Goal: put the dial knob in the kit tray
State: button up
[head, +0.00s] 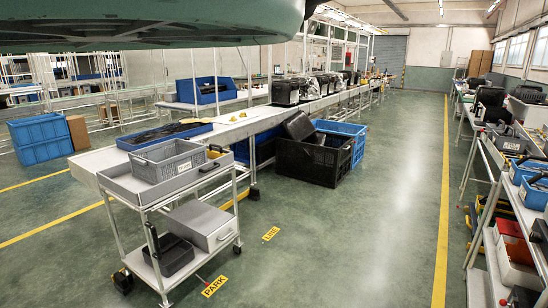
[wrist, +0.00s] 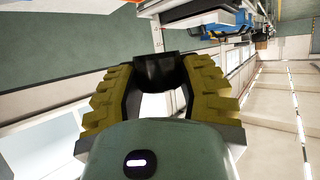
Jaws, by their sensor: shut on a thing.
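My gripper (wrist: 160,78) shows in the wrist view with its yellow-brown ridged fingers closed on a small black piece, which looks like the dial knob (wrist: 160,70). The knob sits between the fingertips, clear of any surface that I can see. In the head view the gripper and the knob are out of sight. A grey open tray with a white label (head: 168,161), likely the kit tray, sits on the top shelf of a trolley. Its inside is only partly visible.
The trolley (head: 118,182) stands beside a long conveyor (head: 95,160). A shallow blue tray (head: 165,135) lies on the conveyor. Black (head: 313,163) and blue (head: 338,130) crates stand on the floor. Shelving with bins (head: 515,210) lines the right. The floor between is clear.

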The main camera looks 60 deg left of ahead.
jog(key=s+a+r+n+y+p, duration=0.1)
jog(key=a+r+n+y+p, duration=0.2)
jog(key=a, duration=0.6)
notch_tip(320, 180, up, 39)
jog(key=p, duration=3.6)
jog(key=shift+d+y, duration=0.3)
jog(key=shift+d, duration=0.15)
jog(key=shift+f, duration=0.2)
